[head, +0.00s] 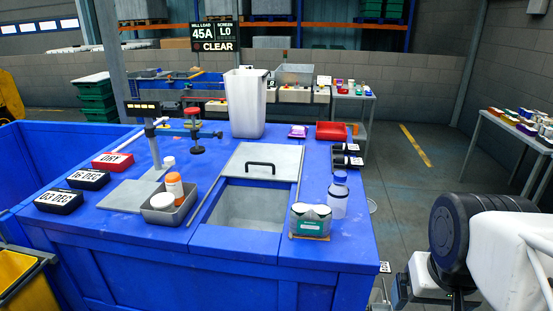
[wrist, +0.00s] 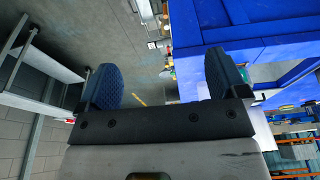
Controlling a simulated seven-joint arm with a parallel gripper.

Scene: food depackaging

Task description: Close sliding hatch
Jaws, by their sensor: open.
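The sliding hatch (head: 263,162) is a grey metal panel with a black handle (head: 261,167), set in the top of the blue bench. It stands slid toward the back, and the square opening (head: 250,206) in front of it is uncovered. In the wrist view my gripper (wrist: 163,85) is open with its two dark blue fingers apart and nothing between them. My arm shows at the right of the head view, off the bench and well away from the hatch; the fingers are not clear there.
A clear bottle with a blue cap (head: 338,196) and a green-and-white carton pack (head: 310,220) stand right of the opening. A grey tray with jars (head: 169,206) is left of it. A tall white bin (head: 246,103) stands behind. Floor right of the bench is largely clear.

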